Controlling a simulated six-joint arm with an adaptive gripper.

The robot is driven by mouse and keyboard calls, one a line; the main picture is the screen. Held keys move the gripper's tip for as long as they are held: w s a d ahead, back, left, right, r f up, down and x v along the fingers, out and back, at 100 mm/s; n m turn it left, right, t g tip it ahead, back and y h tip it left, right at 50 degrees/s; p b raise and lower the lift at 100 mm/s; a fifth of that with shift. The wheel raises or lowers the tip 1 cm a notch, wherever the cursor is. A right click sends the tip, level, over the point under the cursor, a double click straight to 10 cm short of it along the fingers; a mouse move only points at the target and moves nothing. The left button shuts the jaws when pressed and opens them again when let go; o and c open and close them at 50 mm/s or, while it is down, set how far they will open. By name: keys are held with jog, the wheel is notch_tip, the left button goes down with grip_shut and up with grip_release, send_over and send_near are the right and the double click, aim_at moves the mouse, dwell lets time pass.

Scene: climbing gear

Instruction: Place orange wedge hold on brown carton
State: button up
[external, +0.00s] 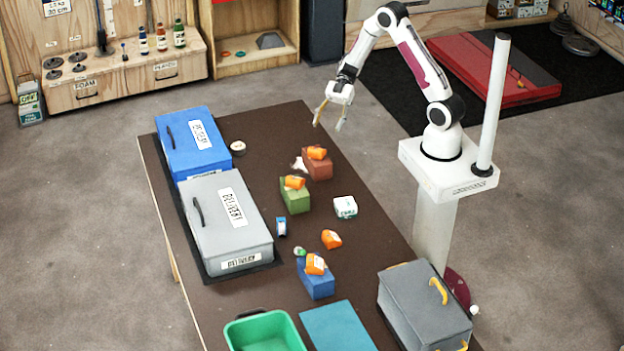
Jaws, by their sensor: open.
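My gripper (328,125) is open and empty, above the far right part of the table, above and behind the brown carton. The brown carton (319,171), a reddish-brown block, stands on the table with an orange piece (317,152) on top. A green carton (296,202) nearer the camera also has an orange piece (294,182) on top. A blue carton (316,287) further forward bears another orange piece (315,264). A loose orange piece (331,239) lies on the bare tabletop. I cannot tell for sure which orange piece is the wedge hold.
Blue (193,146) and grey (227,221) lidded boxes line the table's left side. A white block (345,207) and small blue item (281,227) lie mid-table. A green bin (264,334), blue mat (338,327) and grey case (424,308) are at the front.

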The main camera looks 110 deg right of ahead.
jog(key=w+d+r+m+t+h, duration=0.3)
jog(key=w+r+h, duration=0.8)
jog(key=w+r, duration=0.25)
jog(key=s+a+r+m+h, duration=0.2)
jog(key=s+r+h, duration=0.1)
jog(key=r, duration=0.3)
jog(key=s+a+f+m+g+y, duration=0.1)
jog(key=s+a+m+g+y, duration=0.1)
jog(key=s+a, duration=0.9)
jog(key=s+a+f+m+g+y, duration=0.2)
jog(key=s+a+g, duration=0.2)
jog(key=s+a, duration=0.8)
jog(key=shift+s+a+f+y, duration=0.2)
jog(key=shift+s+a+y, duration=0.1)
jog(key=shift+s, duration=0.85)
